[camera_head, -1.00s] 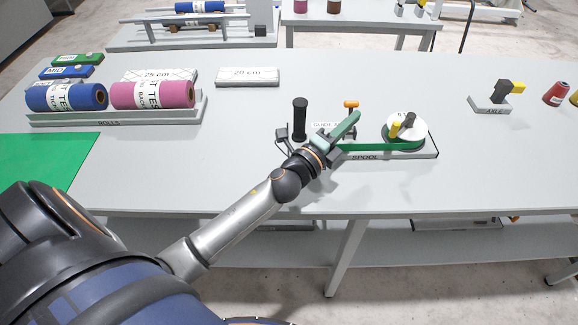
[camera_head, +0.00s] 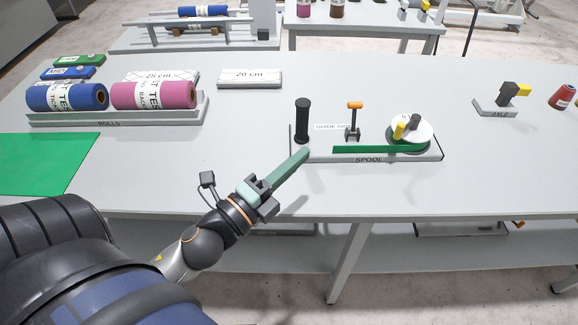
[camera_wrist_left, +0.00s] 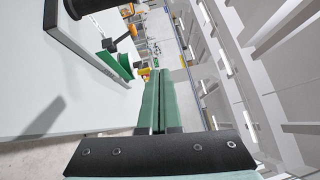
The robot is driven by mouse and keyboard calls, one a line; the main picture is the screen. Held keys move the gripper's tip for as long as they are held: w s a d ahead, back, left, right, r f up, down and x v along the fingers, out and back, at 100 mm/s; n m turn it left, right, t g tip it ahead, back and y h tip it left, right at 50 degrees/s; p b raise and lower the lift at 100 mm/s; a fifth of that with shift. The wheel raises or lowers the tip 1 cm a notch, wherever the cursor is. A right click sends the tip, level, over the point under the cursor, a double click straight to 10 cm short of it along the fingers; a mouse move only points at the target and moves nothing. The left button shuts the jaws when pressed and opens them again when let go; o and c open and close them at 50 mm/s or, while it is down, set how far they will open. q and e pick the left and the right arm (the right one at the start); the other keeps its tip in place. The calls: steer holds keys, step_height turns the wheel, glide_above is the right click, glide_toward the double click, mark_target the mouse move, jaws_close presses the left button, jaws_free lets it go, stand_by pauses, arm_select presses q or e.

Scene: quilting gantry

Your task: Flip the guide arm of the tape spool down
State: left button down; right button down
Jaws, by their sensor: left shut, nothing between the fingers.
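The tape spool unit (camera_head: 375,157) stands on the table, with a white-topped spool (camera_head: 410,128) at its right. A straight green tape (camera_head: 365,150) runs left from the spool along the front. An orange-topped black lever, which looks like the guide arm (camera_head: 353,122), stands upright beside a label partly reading "GUIDE". A thick black post (camera_head: 302,120) stands at the unit's left. My left gripper (camera_head: 304,153) is shut and empty, its green fingers pointing at the unit's front left corner; I cannot tell whether they touch it. Its fingers (camera_wrist_left: 155,78) lie together in the wrist view. My right gripper is out of view.
A tray of rolls (camera_head: 120,118) holds a blue and a pink roll at the left. A green mat (camera_head: 45,162) lies nearer. The axle holder (camera_head: 495,106) stands at the right. The table is bare between the spool unit and the axle holder.

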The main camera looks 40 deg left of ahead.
arm_select(q)
steer(key=shift+s+a+r, duration=0.15)
steer(key=shift+s, duration=0.8)
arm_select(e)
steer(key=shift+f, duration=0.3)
